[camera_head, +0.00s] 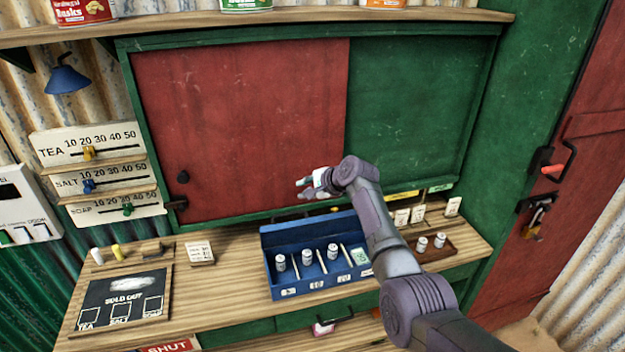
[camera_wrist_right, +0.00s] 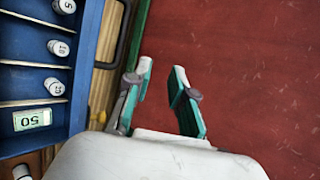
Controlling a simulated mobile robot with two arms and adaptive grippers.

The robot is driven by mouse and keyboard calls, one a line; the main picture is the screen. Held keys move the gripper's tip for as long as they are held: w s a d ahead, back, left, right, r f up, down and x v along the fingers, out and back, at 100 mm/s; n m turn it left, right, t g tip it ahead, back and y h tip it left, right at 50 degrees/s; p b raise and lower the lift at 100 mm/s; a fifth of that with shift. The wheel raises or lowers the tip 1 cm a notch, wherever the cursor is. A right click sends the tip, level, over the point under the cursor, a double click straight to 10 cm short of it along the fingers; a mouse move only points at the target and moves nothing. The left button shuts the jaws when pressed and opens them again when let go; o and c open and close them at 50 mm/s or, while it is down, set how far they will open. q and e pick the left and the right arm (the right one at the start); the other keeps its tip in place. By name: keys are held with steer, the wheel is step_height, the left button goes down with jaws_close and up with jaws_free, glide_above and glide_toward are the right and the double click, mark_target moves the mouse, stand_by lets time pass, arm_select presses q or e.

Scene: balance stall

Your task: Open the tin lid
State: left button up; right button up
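The blue tin (camera_head: 312,228) stands on the wooden counter, with its compartments in full view. A blue panel, which looks like its lid, stands up along the back edge. Inside are several small white weights and a green-and-white note marked 50. The tin also shows at the left of the right wrist view (camera_wrist_right: 88,45), with a dark handle (camera_wrist_right: 122,35) beside its blue edge. My right gripper (camera_head: 303,187) is above and behind the tin, in front of the shutter. In the wrist view its fingers (camera_wrist_right: 162,72) are apart with nothing between them. My left gripper is not in view.
A red sliding panel (camera_head: 240,120) and a green panel (camera_head: 420,110) stand behind the counter. A chalkboard (camera_head: 122,298) and a small card (camera_head: 199,252) lie to the left. A small brown tray (camera_head: 440,252) with two weights is on the right.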

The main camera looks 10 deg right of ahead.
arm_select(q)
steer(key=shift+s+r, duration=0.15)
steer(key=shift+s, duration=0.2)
arm_select(e)
steer(key=r, duration=0.1)
steer(key=s+d+r, duration=0.1)
steer(key=d+r, duration=0.1)
steer(key=r, duration=0.1)
steer(key=shift+s, duration=0.4)
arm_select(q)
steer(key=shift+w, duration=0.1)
arm_select(e)
steer(key=v, duration=1.1)
steer(key=shift+s+r, duration=0.2)
steer(key=shift+s, duration=0.05)
steer(key=shift+d, duration=0.15)
